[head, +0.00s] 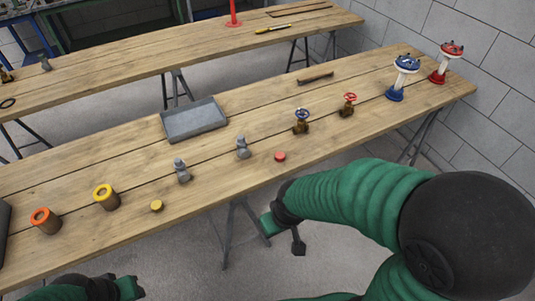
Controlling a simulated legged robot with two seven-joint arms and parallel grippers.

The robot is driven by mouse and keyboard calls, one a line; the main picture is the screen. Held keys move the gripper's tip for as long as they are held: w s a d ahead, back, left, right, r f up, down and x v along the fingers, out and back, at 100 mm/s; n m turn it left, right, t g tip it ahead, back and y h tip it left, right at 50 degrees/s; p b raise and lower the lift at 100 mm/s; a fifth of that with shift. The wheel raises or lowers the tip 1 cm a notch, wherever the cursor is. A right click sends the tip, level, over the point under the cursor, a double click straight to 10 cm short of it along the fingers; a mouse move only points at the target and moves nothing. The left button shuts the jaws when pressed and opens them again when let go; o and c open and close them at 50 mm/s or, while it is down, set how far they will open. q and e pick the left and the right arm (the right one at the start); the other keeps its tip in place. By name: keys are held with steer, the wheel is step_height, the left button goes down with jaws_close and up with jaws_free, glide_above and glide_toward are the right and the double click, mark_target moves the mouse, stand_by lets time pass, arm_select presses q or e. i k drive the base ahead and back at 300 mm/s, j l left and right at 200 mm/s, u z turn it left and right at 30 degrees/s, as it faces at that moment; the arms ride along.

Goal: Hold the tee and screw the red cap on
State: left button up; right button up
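Two grey tee-like fittings stand upright on the near wooden table, one at the left (182,171) and one at the right (242,148). The small round red cap (280,156) lies near the table's front edge, to the right of the right fitting and apart from it. My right gripper (284,232) hangs in front of the table edge, below the red cap, touching no fitting. My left gripper (132,288) is at the bottom edge of the view, in front of the table. The finger gap of each gripper cannot be made out.
A yellow cap (157,206) lies left of the fittings. Orange (45,221) and yellow-topped (106,197) cylinders stand further left. A grey tray (194,120) lies behind. Valves with blue (301,121) and red (347,105) handwheels and two hydrants (403,78) (446,62) stand right.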

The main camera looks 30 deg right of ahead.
mark_target(243, 152)
steer(key=l+u, duration=0.25)
steer(key=u, duration=0.2)
steer(key=l+u, duration=0.25)
steer(key=u, duration=0.15)
steer(key=l+u, duration=0.3)
steer(key=u, duration=0.15)
steer(key=k+l, duration=0.1)
steer(key=l, duration=0.3)
steer(key=l+u, duration=0.15)
steer(key=l, duration=0.25)
steer(key=k+l, duration=0.15)
steer(key=l, duration=0.2)
steer(key=k+l+u, duration=0.15)
steer(key=l, duration=0.65)
steer(key=k+u, duration=0.05)
